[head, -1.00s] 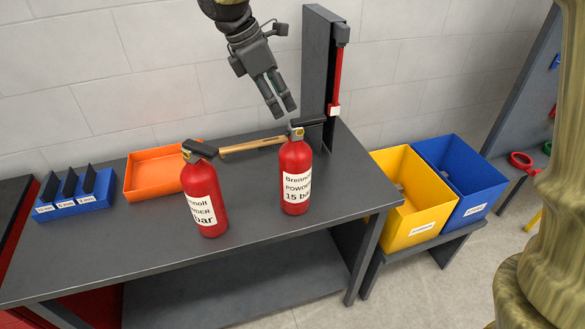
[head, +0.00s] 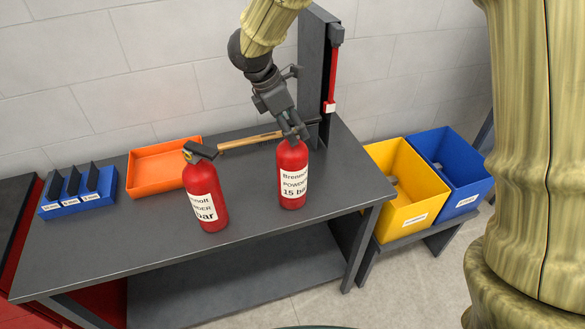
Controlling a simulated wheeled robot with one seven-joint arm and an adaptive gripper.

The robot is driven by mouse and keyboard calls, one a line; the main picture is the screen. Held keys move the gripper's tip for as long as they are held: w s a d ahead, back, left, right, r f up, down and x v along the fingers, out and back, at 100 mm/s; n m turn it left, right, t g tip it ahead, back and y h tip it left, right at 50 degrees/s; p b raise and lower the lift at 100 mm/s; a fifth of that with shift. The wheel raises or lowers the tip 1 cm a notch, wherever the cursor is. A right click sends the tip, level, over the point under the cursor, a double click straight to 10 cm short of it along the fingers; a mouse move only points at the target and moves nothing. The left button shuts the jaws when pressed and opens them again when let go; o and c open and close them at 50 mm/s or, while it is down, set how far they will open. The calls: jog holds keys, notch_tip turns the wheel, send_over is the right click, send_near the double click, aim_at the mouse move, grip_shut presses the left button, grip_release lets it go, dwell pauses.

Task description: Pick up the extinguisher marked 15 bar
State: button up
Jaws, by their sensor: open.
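A red extinguisher (head: 292,178) stands upright on the right half of the grey table, with a white label reading "Brenno… POWDER 15 b…". My gripper (head: 295,134) points down at the top of the 15 bar extinguisher. Its open fingers are at the head of that extinguisher and overlap it in the picture. I cannot tell whether they touch it.
A hammer (head: 248,142) with a wooden handle lies behind the extinguishers. An orange tray (head: 160,190) and a blue holder (head: 75,207) are on the left. A grey post (head: 313,65) rises behind my gripper. Yellow (head: 412,228) and blue (head: 468,200) bins stand right of the table (head: 150,240).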

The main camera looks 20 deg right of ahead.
grip_shut()
dwell(0.3)
jog(key=shift+w+r, duration=0.1)
jog(key=shift+r, duration=0.05)
dwell(0.3)
